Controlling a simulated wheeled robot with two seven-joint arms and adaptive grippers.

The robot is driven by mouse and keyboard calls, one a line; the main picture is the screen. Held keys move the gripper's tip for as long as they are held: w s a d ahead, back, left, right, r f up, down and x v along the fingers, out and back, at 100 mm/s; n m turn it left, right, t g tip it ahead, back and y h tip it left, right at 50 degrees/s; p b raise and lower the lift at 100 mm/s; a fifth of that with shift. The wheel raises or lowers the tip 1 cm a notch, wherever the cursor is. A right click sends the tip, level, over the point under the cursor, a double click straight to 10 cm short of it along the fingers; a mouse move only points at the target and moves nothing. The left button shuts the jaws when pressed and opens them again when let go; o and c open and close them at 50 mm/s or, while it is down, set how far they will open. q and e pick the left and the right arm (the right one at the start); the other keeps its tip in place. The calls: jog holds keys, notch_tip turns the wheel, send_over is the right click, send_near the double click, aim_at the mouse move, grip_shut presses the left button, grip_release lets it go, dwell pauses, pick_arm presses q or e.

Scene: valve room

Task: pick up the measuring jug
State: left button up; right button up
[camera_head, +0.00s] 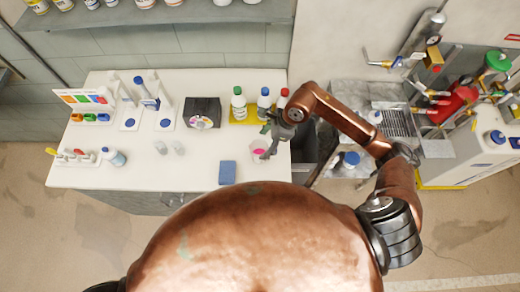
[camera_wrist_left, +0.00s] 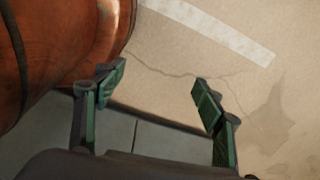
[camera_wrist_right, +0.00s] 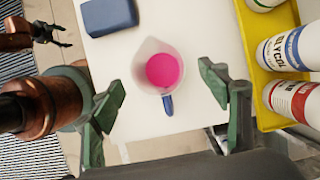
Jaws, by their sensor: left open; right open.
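The measuring jug (camera_wrist_right: 158,68) is a clear, pale vessel with bright pink liquid inside and a blue handle. In the head view it stands near the right end of the white counter (camera_head: 205,150), partly covered by my gripper. My right gripper (camera_head: 266,146) is open above the jug. In the right wrist view its green-padded fingers are spread on either side of the jug's handle side, and nothing is between them in a grip. My left gripper (camera_wrist_left: 156,84) is open and empty over bare floor.
A blue sponge-like block (camera_head: 227,173) lies left of the jug. A yellow tray (camera_wrist_right: 262,62) with several bottles stands close to the right gripper. A dark box (camera_head: 202,112) and racks stand further left. The counter's front middle is mostly clear.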

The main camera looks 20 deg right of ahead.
jog(key=shift+w+f, duration=0.2)
jog(key=shift+f, duration=0.4)
jog(key=shift+x, duration=0.85)
jog(key=p, duration=0.2)
send_over(257, 153)
jog(key=s, duration=0.2)
notch_tip(257, 153, down, 5)
jog(key=shift+w+a+r, duration=0.1)
jog(key=shift+a+r, duration=0.05)
jog(key=shift+r, duration=0.05)
jog(key=shift+a+f, duration=0.1)
jog(key=shift+f, duration=0.25)
pick_arm(q)
jog(key=shift+w+r, duration=0.65)
jog(key=shift+w, duration=0.1)
pick_arm(e)
jog(key=shift+c, duration=0.3)
jog(key=c, duration=1.3)
jog(key=shift+w+r, duration=0.1)
